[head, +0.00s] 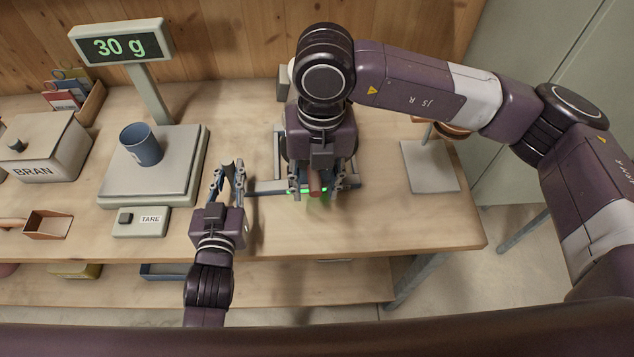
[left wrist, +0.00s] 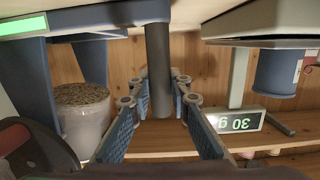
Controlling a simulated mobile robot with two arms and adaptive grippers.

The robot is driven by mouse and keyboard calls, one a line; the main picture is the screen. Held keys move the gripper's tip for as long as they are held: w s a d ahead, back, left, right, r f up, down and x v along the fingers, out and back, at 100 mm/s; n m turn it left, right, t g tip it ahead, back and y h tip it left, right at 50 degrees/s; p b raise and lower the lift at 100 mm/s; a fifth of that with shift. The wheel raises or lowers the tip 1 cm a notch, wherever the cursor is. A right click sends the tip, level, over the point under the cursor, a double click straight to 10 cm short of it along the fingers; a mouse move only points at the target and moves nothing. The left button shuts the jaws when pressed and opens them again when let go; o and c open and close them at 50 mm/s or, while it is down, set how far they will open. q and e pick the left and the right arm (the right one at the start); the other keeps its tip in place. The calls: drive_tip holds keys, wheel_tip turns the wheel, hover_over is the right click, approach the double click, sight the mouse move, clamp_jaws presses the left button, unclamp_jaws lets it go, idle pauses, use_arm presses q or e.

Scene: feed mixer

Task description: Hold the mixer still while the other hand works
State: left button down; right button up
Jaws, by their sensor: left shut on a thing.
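The mixer (head: 281,150) stands on the bench, mostly hidden behind my right arm. A dark bar (head: 268,193) reaches out from its left side. My left gripper (head: 230,170) is shut on this bar; in the left wrist view the bar (left wrist: 159,70) stands between the padded fingers (left wrist: 160,118). My right gripper (head: 320,186) is over the front of the mixer, with a reddish-brown handle (head: 315,184) between its fingers. Whether the fingers touch the handle cannot be told. A green strip glows on the mixer (left wrist: 22,26). A clear tub of grain (left wrist: 82,112) shows beside the blue mixer legs.
Left of my left gripper is a scale (head: 187,160) holding a blue cup (head: 141,146); its display (head: 120,46) reads 30 g. A TARE box (head: 141,222), BRAN bin (head: 42,150) and scoop (head: 48,224) lie further left. A grey plate (head: 430,168) is at right.

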sight(316, 173)
drive_tip(key=r, duration=1.1)
drive_tip(key=shift+w+d+r, duration=0.1)
drive_tip(key=shift+d+r, duration=0.1)
drive_tip(key=shift+d, duration=0.05)
drive_tip(key=shift+y, duration=0.3)
drive_tip(key=w+f, duration=0.1)
drive_tip(key=f, duration=0.2)
drive_tip(key=w+f, duration=0.1)
drive_tip(key=f, duration=0.3)
drive_tip(key=w+f, duration=0.1)
drive_tip(key=f, duration=0.3)
drive_tip(key=shift+w+f, duration=0.1)
drive_tip(key=shift+f, duration=0.05)
drive_tip(key=shift+c, duration=0.2)
